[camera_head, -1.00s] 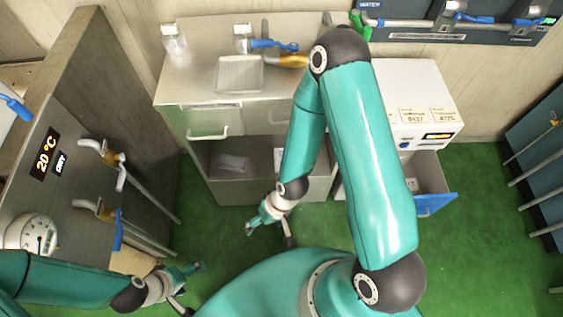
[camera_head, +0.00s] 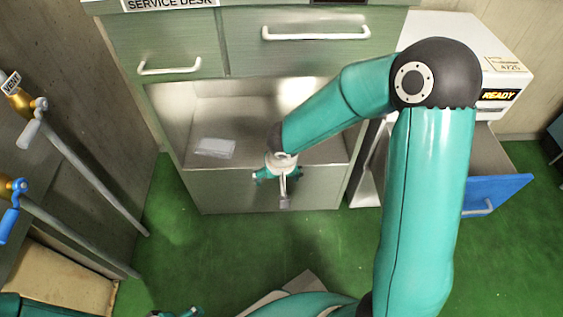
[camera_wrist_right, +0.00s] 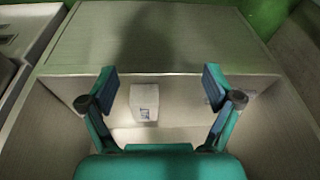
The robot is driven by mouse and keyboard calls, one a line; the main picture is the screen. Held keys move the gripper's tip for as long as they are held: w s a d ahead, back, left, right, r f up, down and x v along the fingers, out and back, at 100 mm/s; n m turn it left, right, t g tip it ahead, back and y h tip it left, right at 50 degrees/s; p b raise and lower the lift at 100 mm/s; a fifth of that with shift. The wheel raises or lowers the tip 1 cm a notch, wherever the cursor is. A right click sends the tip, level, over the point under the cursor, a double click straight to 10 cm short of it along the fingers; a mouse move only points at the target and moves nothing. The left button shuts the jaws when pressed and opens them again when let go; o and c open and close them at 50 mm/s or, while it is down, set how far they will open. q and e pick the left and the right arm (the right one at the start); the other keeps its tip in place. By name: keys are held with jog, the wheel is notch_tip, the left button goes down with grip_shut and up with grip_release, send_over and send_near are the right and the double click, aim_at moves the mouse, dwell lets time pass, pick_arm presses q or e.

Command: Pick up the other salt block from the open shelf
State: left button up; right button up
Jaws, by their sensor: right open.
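A small whitish block (camera_wrist_right: 145,101), likely the salt block, sits inside the open shelf (camera_head: 240,112) in the right wrist view, between my fingers in the picture but beyond them. In the head view I cannot make it out; my right arm covers that part. My right gripper (camera_head: 279,178) is open and empty at the shelf's front edge; its spread fingers also show in the wrist view (camera_wrist_right: 160,80). A flat pale packet (camera_head: 214,148) lies on the shelf left of the gripper. Only a bit of my left gripper (camera_head: 178,313) shows at the bottom edge.
Closed drawers with white handles (camera_head: 316,33) are above the shelf opening. A blue-fronted drawer (camera_head: 495,195) stands open at the right, below a white machine (camera_head: 500,66) reading READY. Pipes with valves (camera_head: 68,160) are at the left. Green floor (camera_head: 240,250) lies clear in front.

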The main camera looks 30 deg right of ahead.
jog(key=shift+m+t+h, duration=0.5)
jog(key=shift+m+h, duration=0.1)
jog(key=shift+h, duration=0.2)
jog(key=w+d, duration=0.5)
jog(key=w, duration=0.2)
jog(key=w+d+f+b, duration=0.1)
jog(key=w+d, duration=0.2)
jog(key=shift+w+d, duration=0.15)
jog(key=shift+d, duration=0.2)
jog(key=shift+w+d, duration=0.5)
jog(key=shift+w, duration=0.35)
jog(key=b+x, duration=0.2)
jog(key=x, duration=0.3)
pick_arm(q)
notch_tip(320, 180, down, 5)
jog(key=shift+r, duration=0.1)
pick_arm(e)
jog(key=shift+w+r, duration=0.1)
grip_shut()
